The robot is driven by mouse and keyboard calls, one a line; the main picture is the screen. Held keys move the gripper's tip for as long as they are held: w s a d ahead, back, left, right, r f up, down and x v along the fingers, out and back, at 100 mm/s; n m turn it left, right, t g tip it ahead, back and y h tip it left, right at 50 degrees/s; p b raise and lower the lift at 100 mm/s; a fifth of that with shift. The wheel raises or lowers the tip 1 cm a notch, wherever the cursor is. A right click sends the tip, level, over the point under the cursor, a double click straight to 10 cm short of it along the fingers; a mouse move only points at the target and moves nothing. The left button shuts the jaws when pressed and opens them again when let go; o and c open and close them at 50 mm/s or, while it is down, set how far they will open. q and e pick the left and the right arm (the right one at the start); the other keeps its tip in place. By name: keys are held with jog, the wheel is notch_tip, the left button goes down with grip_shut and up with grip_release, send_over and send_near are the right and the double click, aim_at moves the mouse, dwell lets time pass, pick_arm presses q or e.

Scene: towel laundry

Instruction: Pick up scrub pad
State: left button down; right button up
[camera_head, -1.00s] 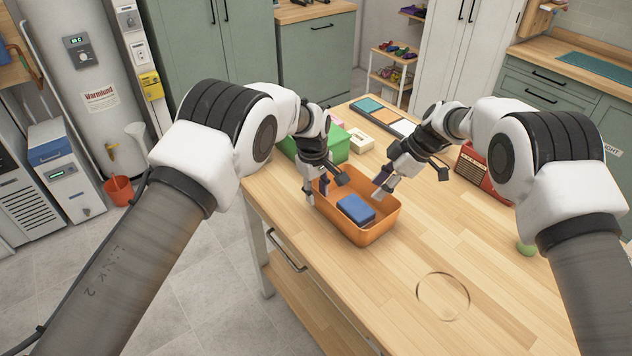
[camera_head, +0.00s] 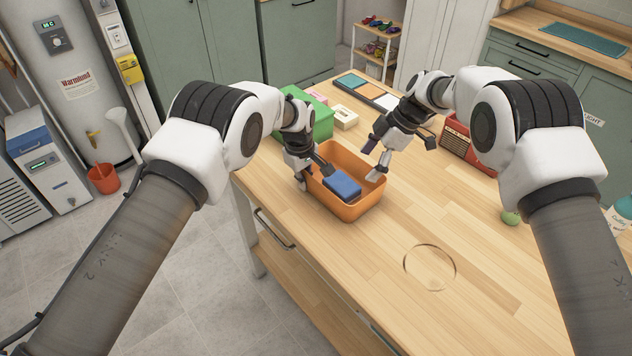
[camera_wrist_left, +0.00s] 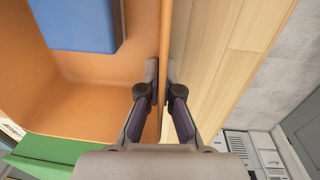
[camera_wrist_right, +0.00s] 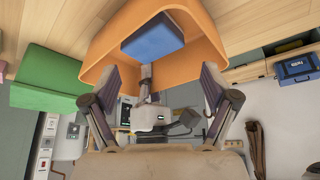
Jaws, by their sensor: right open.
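The scrub pad appears to be the blue block (camera_head: 343,186) lying flat in the orange bin (camera_head: 352,210) on the wooden table. It also shows in the left wrist view (camera_wrist_left: 80,25) and the right wrist view (camera_wrist_right: 153,39). My left gripper (camera_head: 303,180) is at the bin's left wall. In the left wrist view its fingers (camera_wrist_left: 164,78) are closed on either side of that wall, apart from the pad. My right gripper (camera_head: 374,160) is open and empty at the bin's right far side, near the pad. The right wrist view shows its fingers (camera_wrist_right: 160,85) spread wide.
A green box (camera_head: 318,120) and a small cream box (camera_head: 345,117) stand behind the bin. A red radio (camera_head: 456,140) stands right of my right gripper. The front of the table is clear around a transparent ring-like disc (camera_head: 430,267).

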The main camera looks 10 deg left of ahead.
notch_tip(320, 180, up, 3)
jog(key=w+n+h, duration=0.1)
jog(key=n+h, duration=0.2)
jog(key=n, duration=0.2)
jog(key=n+h, duration=0.2)
send_over(342, 183)
jog(key=shift+t, duration=0.4)
notch_tip(342, 183, down, 12)
jog(key=shift+w+r, duration=0.1)
jog(key=c, duration=0.8)
